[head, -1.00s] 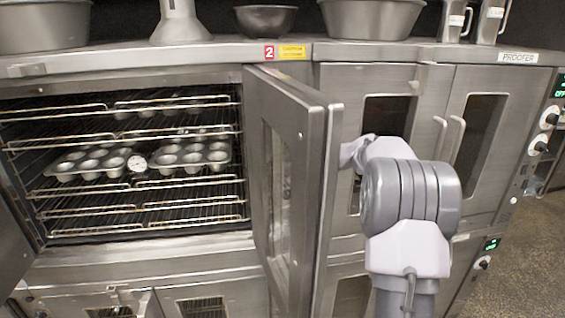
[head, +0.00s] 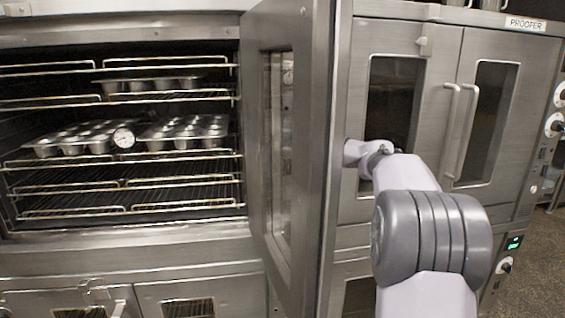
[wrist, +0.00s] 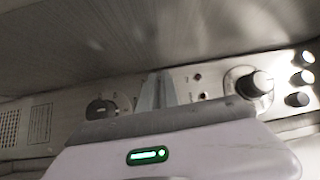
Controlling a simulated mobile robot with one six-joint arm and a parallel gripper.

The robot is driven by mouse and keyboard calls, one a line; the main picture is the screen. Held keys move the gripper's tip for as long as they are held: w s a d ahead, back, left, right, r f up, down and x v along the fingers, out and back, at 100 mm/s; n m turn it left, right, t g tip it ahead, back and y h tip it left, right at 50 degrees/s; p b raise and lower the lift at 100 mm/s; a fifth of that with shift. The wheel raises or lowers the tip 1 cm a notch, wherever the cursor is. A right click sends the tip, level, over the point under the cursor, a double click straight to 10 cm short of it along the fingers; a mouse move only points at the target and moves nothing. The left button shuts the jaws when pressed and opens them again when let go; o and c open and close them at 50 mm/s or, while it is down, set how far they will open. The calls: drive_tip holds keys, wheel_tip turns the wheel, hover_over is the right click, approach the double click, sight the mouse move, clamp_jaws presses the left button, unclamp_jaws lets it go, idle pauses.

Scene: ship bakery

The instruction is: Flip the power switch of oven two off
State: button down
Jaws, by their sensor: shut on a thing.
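Oven two (head: 120,243) fills the left of the head view. Its glazed door (head: 318,90) stands swung open toward me. My arm reaches past the door's right side, and the door edge hides my gripper there. In the wrist view my gripper (wrist: 158,90) has its pale narrow fingers together, in front of a metal control panel (wrist: 215,78). The panel carries a black dial (wrist: 101,108), a silver and black knob (wrist: 253,84) and small round fittings. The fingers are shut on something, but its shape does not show. I cannot make out the power switch or its position.
The proofer (head: 425,45), with two closed doors and vertical handles (head: 459,130), stands at right. Bare floor (head: 540,265) shows at far right. A smooth grey surface (wrist: 120,40) lies close above the panel.

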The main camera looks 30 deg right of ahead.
drive_tip(key=shift+w+f+n+t+y+b, duration=0.15)
drive_tip(key=shift+f+n+t+y, duration=0.4)
drive_tip(key=shift+n, duration=0.45)
drive_tip(key=shift+w+f+n+t+y+b, duration=0.15)
drive_tip(key=shift+f+n+t+y, duration=0.15)
drive_tip(key=shift+n+t+y, duration=0.45)
drive_tip(key=shift+d+n, duration=0.1)
drive_tip(key=shift+n, duration=0.35)
drive_tip(key=c, duration=1.9)
unclamp_jaws()
drive_tip(key=p+v, duration=0.1)
drive_tip(key=v, duration=1.6)
drive_tip(key=shift+s+d+p, duration=0.15)
drive_tip(key=shift+d+p, duration=0.05)
drive_tip(key=shift+p, duration=0.1)
